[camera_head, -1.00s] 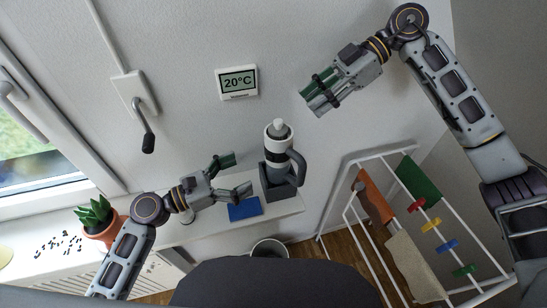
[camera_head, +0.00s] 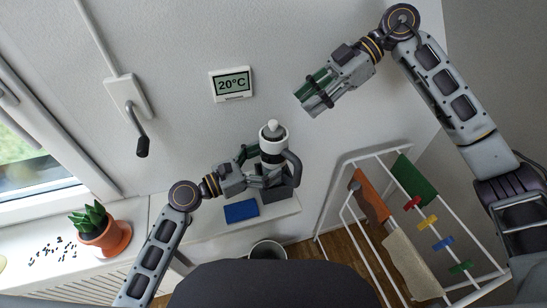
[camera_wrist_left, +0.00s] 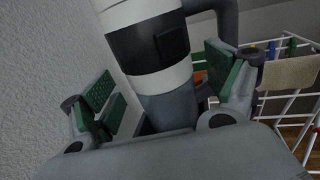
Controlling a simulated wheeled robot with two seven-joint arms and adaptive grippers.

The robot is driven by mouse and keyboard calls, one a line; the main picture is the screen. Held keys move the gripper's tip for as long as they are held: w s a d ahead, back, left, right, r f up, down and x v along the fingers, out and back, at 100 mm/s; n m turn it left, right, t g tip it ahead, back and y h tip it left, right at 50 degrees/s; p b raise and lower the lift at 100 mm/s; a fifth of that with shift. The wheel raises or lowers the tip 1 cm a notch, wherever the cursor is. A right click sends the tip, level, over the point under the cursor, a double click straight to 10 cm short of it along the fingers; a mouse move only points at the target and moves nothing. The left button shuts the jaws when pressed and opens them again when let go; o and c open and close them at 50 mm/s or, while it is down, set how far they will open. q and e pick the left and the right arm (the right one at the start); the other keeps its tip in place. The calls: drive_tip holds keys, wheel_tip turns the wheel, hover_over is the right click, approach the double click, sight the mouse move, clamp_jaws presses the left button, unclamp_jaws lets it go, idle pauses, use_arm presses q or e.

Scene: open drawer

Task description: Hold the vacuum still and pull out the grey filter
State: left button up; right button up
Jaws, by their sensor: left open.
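The handheld vacuum (camera_head: 273,150) stands upright in a dark grey base (camera_head: 280,194) on the sill. It has a white body, a black band and a grey handle on its right. A light grey knob-like piece (camera_head: 271,127) tops it; I cannot tell whether this is the filter. My left gripper (camera_head: 262,166) is open at the vacuum's lower body. In the left wrist view, its green-padded fingers (camera_wrist_left: 160,88) are on either side of the vacuum (camera_wrist_left: 150,55), with gaps visible. My right gripper (camera_head: 308,101) is raised above and right of the vacuum; its finger gap is unclear.
A blue box (camera_head: 241,211) lies on the sill (camera_head: 195,222) left of the base. A potted plant (camera_head: 103,236) and small dark bits are farther left. A drying rack (camera_head: 345,160) stands right, a bin (camera_head: 268,250) below.

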use_arm(q)
drive_tip(key=shift+x, duration=1.3)
drive_tip(key=c, duration=1.9)
